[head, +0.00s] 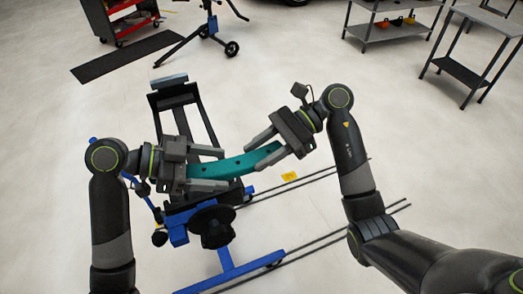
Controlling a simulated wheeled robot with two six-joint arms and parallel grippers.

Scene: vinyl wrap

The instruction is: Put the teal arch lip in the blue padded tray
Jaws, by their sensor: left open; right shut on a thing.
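The teal arch lip (236,168) is a curved teal bar with small dark holes, held roughly level in the middle of the head view. My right gripper (263,150) is shut on its right end. My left gripper (222,168) is open, with its fingers on either side of the bar's left part. Whether they touch it I cannot tell. Below and behind is a black stand with a blue-grey pad (170,80) at its far end. I cannot make out a blue padded tray for certain.
A blue wheeled frame (225,265) stands below my grippers, beside long dark rods (325,240) on the floor. A black mat (126,57), red tool cart (125,20) and grey benches (480,20) are farther off. Open pale floor lies between.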

